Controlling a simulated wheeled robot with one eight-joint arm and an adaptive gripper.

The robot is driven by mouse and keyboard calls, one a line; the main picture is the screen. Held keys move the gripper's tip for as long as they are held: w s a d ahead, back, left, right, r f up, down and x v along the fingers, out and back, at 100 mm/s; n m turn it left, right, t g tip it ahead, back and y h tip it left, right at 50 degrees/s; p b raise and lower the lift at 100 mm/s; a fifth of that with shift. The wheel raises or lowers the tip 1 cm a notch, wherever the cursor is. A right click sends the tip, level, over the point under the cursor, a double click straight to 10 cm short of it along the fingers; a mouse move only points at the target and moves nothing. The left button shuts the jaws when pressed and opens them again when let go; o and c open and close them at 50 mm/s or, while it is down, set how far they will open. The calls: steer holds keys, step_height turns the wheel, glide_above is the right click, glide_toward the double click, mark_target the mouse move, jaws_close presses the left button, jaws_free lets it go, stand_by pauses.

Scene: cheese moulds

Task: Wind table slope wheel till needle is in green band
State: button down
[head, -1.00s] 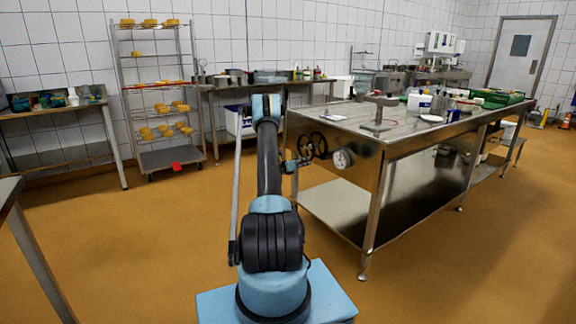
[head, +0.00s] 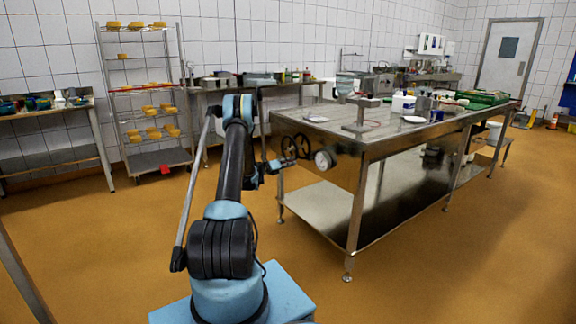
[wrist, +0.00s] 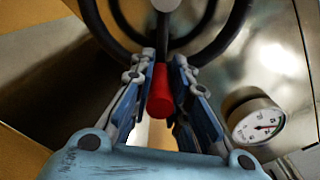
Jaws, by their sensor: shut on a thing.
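The dark slope wheel (head: 289,147) is on the end panel of the steel table (head: 345,128), with the round white gauge (head: 324,159) to its right. My gripper (head: 284,163) is at the wheel. In the wrist view, my gripper (wrist: 161,80) has its fingers on both sides of the wheel's red handle (wrist: 160,95) and is shut on it. The dark wheel rim (wrist: 222,38) curves above the fingers. The gauge (wrist: 256,122) is at the lower right there, with a thin reddish needle pointing right.
A wire rack (head: 140,85) with yellow cheeses stands at the back left. Side tables line the wall. A clamp-like metal stand (head: 362,115), bottles and green crates (head: 482,98) are on the steel table. The orange floor in front is clear.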

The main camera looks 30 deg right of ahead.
steer(key=shift+w+a+r, duration=0.1)
steer(key=shift+w+r, duration=0.05)
steer(key=shift+w, duration=0.1)
steer(key=c, duration=1.5)
jaws_free()
steer(key=shift+s, duration=0.1)
steer(key=a, duration=1.2)
steer(key=shift+s, duration=0.2)
steer(key=shift+a, duration=0.1)
